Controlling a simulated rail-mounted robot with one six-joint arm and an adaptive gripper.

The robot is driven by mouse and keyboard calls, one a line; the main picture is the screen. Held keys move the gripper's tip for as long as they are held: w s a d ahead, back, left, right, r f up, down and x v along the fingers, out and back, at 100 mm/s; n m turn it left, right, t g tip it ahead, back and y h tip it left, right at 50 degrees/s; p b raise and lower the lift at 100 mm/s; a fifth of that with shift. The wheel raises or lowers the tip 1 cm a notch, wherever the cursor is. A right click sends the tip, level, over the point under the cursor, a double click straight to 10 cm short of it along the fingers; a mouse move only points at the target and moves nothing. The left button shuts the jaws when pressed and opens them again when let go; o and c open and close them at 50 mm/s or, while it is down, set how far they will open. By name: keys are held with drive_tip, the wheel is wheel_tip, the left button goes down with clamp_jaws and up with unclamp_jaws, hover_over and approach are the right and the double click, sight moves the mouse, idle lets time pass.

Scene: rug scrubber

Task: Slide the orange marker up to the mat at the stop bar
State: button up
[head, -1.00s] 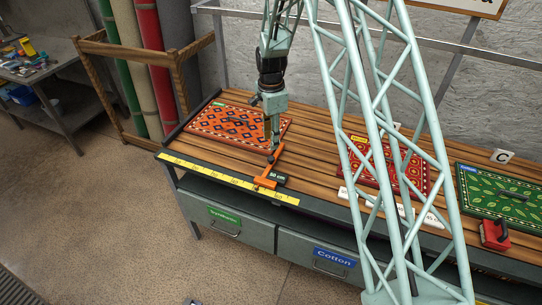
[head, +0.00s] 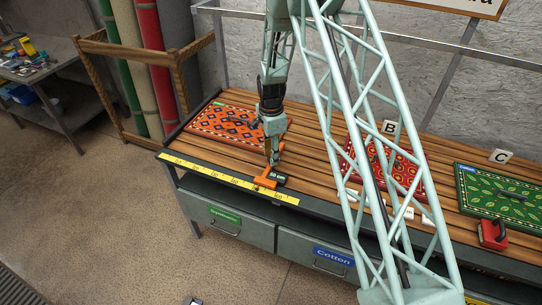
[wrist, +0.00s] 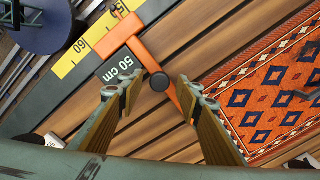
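The orange marker (head: 264,182) sits on the yellow ruler along the table's front edge, beside its black "50 cm" label. In the wrist view the marker (wrist: 137,47) is T-shaped, with a dark round knob on its arm. The orange patterned mat (head: 215,122) lies to its left, against or close to the dark stop bar (head: 190,119). A strip of bare wood separates the marker's arm from the mat (wrist: 265,95) in the wrist view. My gripper (wrist: 156,82) is open, its fingers on either side of the knob. In the head view my gripper (head: 272,160) hides the marker's arm.
A red mat (head: 385,170) and a green mat (head: 500,198) lie further right on the slatted table. A red-and-black block (head: 492,235) stands by the green mat. White tags lie before the red mat. Bare slats lie between the orange and red mats.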

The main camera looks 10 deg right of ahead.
drive_tip(key=shift+f, duration=0.2)
drive_tip(key=shift+c, duration=0.7)
drive_tip(key=c, duration=0.6)
drive_tip(key=shift+w+a+b, duration=0.35)
drive_tip(key=shift+a+b, duration=0.2)
drive_tip(key=shift+b, duration=0.15)
drive_tip(key=o, duration=0.7)
drive_tip(key=shift+o, duration=0.2)
